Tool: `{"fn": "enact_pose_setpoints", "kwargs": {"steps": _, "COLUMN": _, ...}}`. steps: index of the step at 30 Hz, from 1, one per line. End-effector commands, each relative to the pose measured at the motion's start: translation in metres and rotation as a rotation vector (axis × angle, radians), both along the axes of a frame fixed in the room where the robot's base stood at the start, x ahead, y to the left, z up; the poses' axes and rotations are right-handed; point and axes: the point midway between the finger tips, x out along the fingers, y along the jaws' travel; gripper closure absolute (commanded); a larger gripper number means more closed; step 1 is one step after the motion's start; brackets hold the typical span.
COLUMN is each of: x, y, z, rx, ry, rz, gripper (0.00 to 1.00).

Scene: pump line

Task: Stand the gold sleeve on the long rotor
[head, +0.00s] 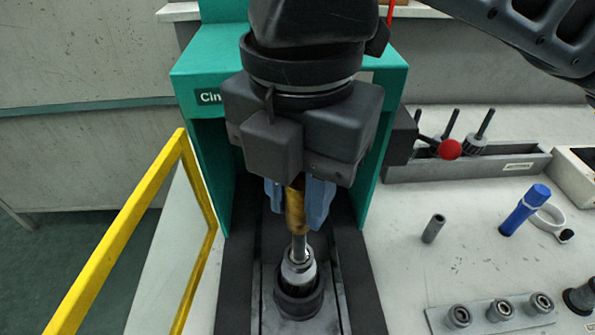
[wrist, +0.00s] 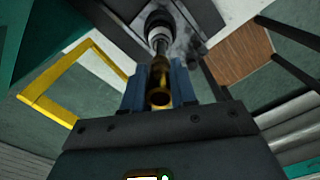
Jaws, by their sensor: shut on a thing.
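The gold sleeve (head: 295,212) is upright between the blue fingers of my gripper (head: 297,203), which is shut on it. The sleeve also shows in the wrist view (wrist: 160,84), with its open end towards the camera. A steel rotor (head: 299,250) stands upright in a dark round seat (head: 299,300) inside the green machine frame. Its shaft rises in line with the sleeve and meets the sleeve's lower end in the picture. I cannot tell whether the shaft top is inside the sleeve or just beneath it. The rotor also shows in the wrist view (wrist: 158,38).
The green frame (head: 210,150) surrounds my gripper closely. A yellow guard (head: 125,235) is on the left. On the right bench are a grey tray (head: 470,167) with dark shafts, a small grey cylinder (head: 433,229), a blue bottle-like item (head: 525,209) and a plate with ring parts (head: 478,317).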

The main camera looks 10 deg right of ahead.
Motion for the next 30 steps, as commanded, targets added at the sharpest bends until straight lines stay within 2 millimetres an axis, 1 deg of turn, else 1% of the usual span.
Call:
{"fn": "enact_pose_setpoints", "kwargs": {"steps": 21, "x": 0.0, "y": 0.0, "z": -0.011, "rx": 0.0, "ry": 0.0, "rz": 0.0, "gripper": 0.9}}
{"fn": "enact_pose_setpoints", "kwargs": {"steps": 30, "x": 0.0, "y": 0.0, "z": -0.012, "rx": 0.0, "ry": 0.0, "rz": 0.0, "gripper": 0.9}}
